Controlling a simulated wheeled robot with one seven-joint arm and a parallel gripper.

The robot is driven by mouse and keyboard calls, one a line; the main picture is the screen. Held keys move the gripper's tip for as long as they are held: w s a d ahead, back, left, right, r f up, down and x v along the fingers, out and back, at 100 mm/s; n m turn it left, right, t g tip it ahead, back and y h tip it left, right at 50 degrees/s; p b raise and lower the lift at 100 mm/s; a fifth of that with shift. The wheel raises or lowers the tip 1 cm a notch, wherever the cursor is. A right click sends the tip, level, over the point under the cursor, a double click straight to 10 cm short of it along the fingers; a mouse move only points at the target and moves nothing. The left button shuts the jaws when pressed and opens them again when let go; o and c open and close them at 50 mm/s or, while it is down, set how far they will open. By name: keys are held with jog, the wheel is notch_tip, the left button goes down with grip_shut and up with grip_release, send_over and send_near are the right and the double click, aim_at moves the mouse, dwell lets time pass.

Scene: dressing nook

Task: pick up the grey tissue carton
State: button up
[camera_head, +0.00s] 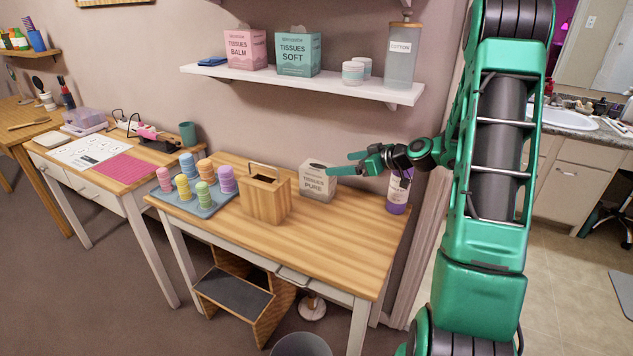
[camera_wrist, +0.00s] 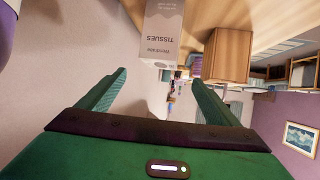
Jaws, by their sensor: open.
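The grey tissue carton (camera_head: 316,183), labelled "TISSUES PURE", stands upright on the wooden table near the wall. It also shows upside down at the top of the wrist view (camera_wrist: 161,35), ahead of and roughly between my fingers. My gripper (camera_head: 339,163) is at the right of the carton, with its fingers spread and pointing left towards it. In the wrist view my gripper (camera_wrist: 158,77) is open and nothing is between the fingers. In the head view one fingertip overlaps the carton's upper right edge; I cannot tell if it touches.
A wooden box with a handle (camera_head: 265,199) stands left of the carton. A purple-labelled bottle (camera_head: 398,193) stands to the right, below my wrist. A shelf (camera_head: 300,83) with pink and teal tissue cartons hangs above. The table's front right (camera_head: 340,245) is clear.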

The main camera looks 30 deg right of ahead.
aim_at(320, 167)
jog(key=x, duration=1)
jog(key=c, duration=1.6)
jog(key=shift+o, duration=0.2)
